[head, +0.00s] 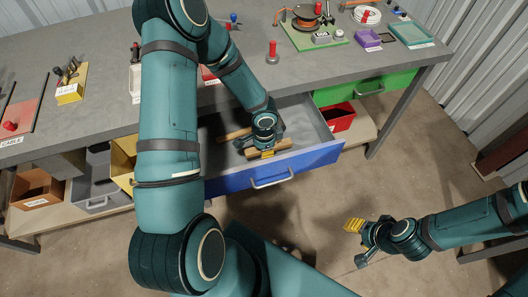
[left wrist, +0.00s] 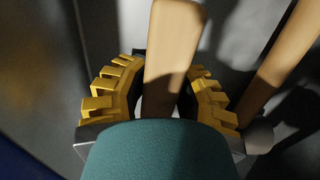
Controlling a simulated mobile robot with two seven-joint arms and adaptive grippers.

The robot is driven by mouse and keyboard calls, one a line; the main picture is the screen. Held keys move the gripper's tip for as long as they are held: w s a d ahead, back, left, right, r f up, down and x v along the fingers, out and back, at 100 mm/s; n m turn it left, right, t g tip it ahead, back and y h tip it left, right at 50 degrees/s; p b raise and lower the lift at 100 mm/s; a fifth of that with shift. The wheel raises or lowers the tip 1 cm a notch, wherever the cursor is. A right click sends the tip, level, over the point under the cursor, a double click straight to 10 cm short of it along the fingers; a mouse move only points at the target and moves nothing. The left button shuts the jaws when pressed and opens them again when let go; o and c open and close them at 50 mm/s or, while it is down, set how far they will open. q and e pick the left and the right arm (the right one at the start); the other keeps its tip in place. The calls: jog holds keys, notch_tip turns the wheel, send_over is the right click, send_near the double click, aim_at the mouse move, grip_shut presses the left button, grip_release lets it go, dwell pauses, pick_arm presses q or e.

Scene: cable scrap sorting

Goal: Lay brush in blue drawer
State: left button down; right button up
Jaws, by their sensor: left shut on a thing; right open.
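The blue drawer (head: 250,178) is pulled open under the grey workbench. My left gripper (head: 267,153) is down inside it, shut on a pale wooden piece (head: 284,146), which I take to be the brush. In the left wrist view this brush (left wrist: 172,50) runs up between the yellow finger pads; its bristles do not show. A second wooden piece (head: 235,134) lies in the drawer beside it and also shows at the right of the left wrist view (left wrist: 284,58). My right gripper (head: 357,242) is open and empty, above the floor right of the drawer.
The green drawer (head: 364,88) is to the right, with a red bin (head: 339,117) below it. Grey (head: 100,190) and brown (head: 37,188) bins stand on the lower shelf at left. A red-handled tool (head: 272,53) and a green board (head: 312,38) are on the bench.

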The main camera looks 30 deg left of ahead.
pick_arm(q)
jog(key=shift+f, duration=0.25)
jog(key=shift+f, duration=0.1)
jog(key=c, duration=0.7)
grip_release()
jog(key=shift+c, duration=0.2)
jog(key=shift+r, duration=0.55)
notch_tip(320, 180, up, 11)
jog(key=p, duration=0.4)
jog(key=shift+r, duration=0.15)
jog(key=shift+s, duration=0.1)
